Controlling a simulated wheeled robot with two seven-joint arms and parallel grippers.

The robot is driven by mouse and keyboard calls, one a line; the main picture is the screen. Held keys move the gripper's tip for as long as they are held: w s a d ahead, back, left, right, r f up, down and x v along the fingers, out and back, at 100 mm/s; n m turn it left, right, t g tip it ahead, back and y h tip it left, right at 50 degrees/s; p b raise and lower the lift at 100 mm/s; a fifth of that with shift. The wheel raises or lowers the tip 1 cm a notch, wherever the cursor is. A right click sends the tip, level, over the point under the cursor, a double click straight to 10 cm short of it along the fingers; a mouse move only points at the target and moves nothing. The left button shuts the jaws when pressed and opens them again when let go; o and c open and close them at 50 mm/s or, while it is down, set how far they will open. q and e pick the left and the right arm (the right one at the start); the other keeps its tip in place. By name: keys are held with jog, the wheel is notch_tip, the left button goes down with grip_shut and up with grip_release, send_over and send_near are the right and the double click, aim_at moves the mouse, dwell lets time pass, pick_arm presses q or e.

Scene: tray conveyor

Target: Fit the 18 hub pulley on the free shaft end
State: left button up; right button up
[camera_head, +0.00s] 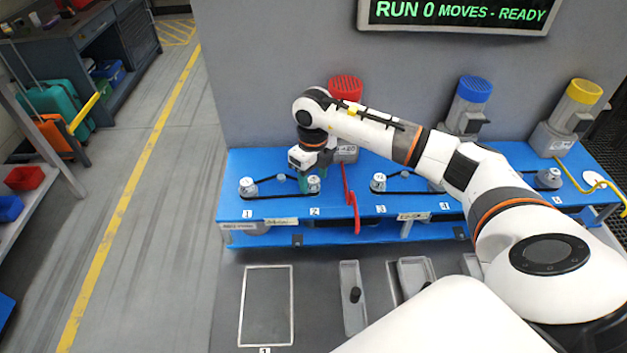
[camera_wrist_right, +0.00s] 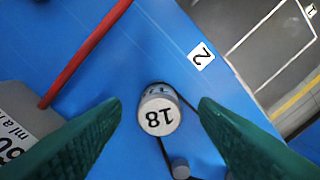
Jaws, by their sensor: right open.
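The 18 hub pulley (camera_wrist_right: 158,112) is a grey-white cylinder with "18" on its end face. It stands at the place marked 2 on the blue deck, and also shows in the head view (camera_head: 314,185). Whether it is fully down on its shaft cannot be told. My right gripper (camera_wrist_right: 160,108) has its green fingers apart, one on each side of the pulley, with gaps to both. In the head view the right gripper (camera_head: 312,180) reaches down at place 2. My left gripper is not in view.
A dark belt runs by pulley 18 towards a small roller (camera_wrist_right: 180,168) and the pulley at place 1 (camera_head: 248,187). A red lever (camera_head: 351,198) stands right of place 2. A tray (camera_head: 353,298) with a dark knob lies in front, beside an empty framed area (camera_head: 266,305).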

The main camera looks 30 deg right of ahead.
aim_at(314, 179)
notch_tip(314, 179, up, 10)
jog(key=b, duration=0.1)
jog(key=shift+r+b, duration=0.2)
jog(key=shift+b, duration=0.2)
dwell(0.3)
